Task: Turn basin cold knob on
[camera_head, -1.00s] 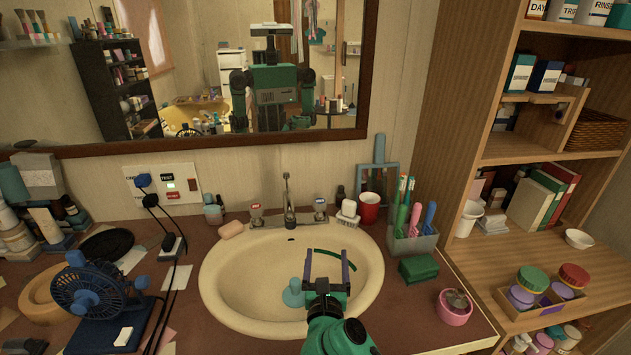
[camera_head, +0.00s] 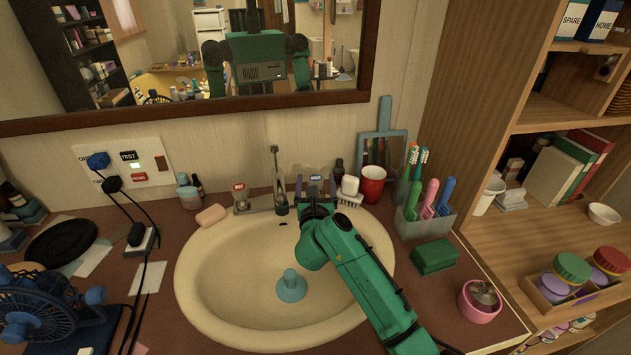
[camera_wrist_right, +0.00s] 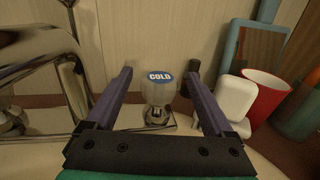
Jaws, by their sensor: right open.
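The basin (camera_head: 215,285) is a cream oval sink set in the counter. Its cold knob (camera_wrist_right: 159,90), clear with a blue "COLD" cap, stands upright on the chrome faucet base at the back. In the head view the cold knob (camera_head: 315,181) is partly covered by my right gripper (camera_head: 316,186). In the right wrist view my right gripper (camera_wrist_right: 158,95) is open, with one purple finger on each side of the knob; I see gaps between fingers and knob. The hot knob (camera_head: 240,190) with a red cap is on the left of the spout (camera_head: 278,175). My left gripper is not in view.
A soap bar (camera_head: 211,215) lies left of the faucet. A teal plunger-shaped stopper (camera_head: 291,287) sits in the basin.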

